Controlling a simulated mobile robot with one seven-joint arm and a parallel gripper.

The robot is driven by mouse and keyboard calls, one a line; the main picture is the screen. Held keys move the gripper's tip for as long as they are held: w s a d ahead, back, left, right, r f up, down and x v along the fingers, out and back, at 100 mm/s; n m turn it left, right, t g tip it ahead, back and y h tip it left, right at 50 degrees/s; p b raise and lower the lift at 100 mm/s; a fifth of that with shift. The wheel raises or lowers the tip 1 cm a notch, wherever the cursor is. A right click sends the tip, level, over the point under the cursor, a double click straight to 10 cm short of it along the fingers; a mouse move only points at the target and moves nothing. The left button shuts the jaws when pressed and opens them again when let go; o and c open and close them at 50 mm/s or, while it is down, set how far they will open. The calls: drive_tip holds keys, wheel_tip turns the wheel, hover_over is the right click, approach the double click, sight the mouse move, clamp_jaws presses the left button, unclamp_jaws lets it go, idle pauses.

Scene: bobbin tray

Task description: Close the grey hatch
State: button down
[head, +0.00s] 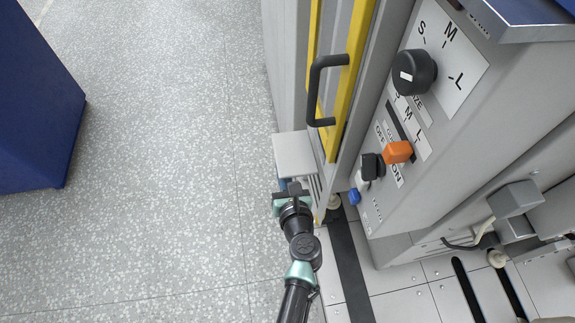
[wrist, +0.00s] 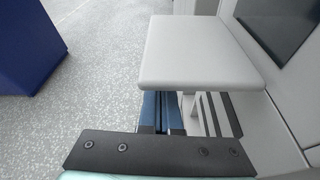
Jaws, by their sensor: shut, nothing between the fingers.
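The grey hatch (head: 294,155) is a flat light-grey panel that sticks out from the lower side of the grey machine. It is open, and it also shows in the wrist view (wrist: 200,48), above a dark slatted part. My gripper (head: 283,184) is at the near edge of the hatch. In the wrist view its blue fingers (wrist: 161,110) are side by side and shut, with nothing between them. Their tips go out of sight beneath the panel's near edge. I cannot tell whether they touch it.
The grey machine carries a yellow-edged door with a black handle (head: 321,90), a black knob (head: 414,72) and an orange switch (head: 398,152). A dark blue block (head: 35,100) stands at the left. The speckled floor (head: 170,150) between is clear.

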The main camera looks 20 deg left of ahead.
sight(280, 163)
drive_tip(key=r+m+p, duration=0.1)
drive_tip(key=r+m+y+p, duration=0.1)
drive_tip(key=r+m+p, duration=0.1)
drive_tip(key=shift+s+a+r+g+p, duration=0.15)
drive_tip(key=shift+a+r+g+p, duration=0.15)
drive_tip(key=shift+p, duration=0.1)
drive_tip(key=shift+r+m+y+p, duration=0.7)
drive_tip(key=shift+r+m+p, duration=0.25)
drive_tip(key=shift+p, duration=0.3)
drive_tip(key=shift+d+r+p, duration=0.2)
drive_tip(key=shift+r+p, duration=0.55)
drive_tip(key=shift+p, duration=0.2)
drive_tip(key=shift+w+d+r+p, duration=0.3)
drive_tip(key=shift+r+p, duration=0.3)
drive_tip(key=shift+p, duration=0.15)
